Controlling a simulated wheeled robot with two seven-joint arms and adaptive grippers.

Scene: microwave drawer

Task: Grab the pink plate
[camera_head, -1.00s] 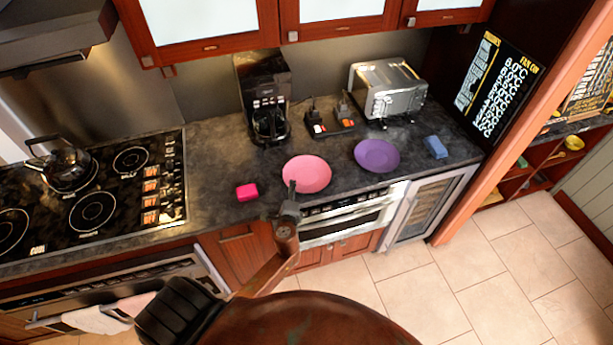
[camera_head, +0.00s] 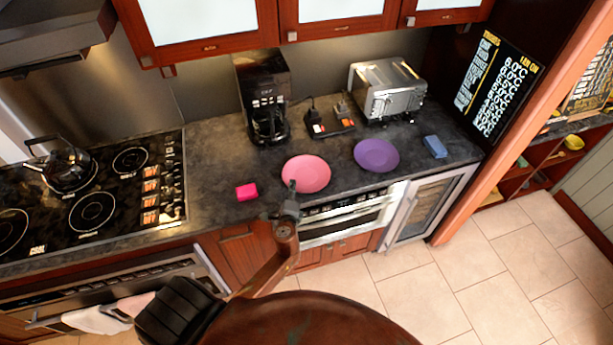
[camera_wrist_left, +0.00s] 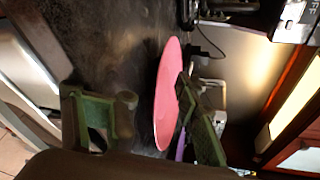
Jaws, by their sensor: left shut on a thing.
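The pink plate (camera_head: 311,174) lies on the dark counter near its front edge, to the left of the purple plate (camera_head: 377,155). My left gripper (camera_head: 291,190) reaches over the counter's front edge and is at the plate's near left rim. In the left wrist view, the pink plate (camera_wrist_left: 169,88) shows edge-on between the green-padded fingers of the left gripper (camera_wrist_left: 157,93). The gripper is shut on the plate's rim. The plate seems to rest on the counter still. My right gripper is not in view.
A bright pink block (camera_head: 247,192) lies left of the plate and a blue block (camera_head: 435,146) lies at the right. A coffee maker (camera_head: 266,100) and a toaster oven (camera_head: 388,90) stand behind. The stove (camera_head: 95,190) is at the left.

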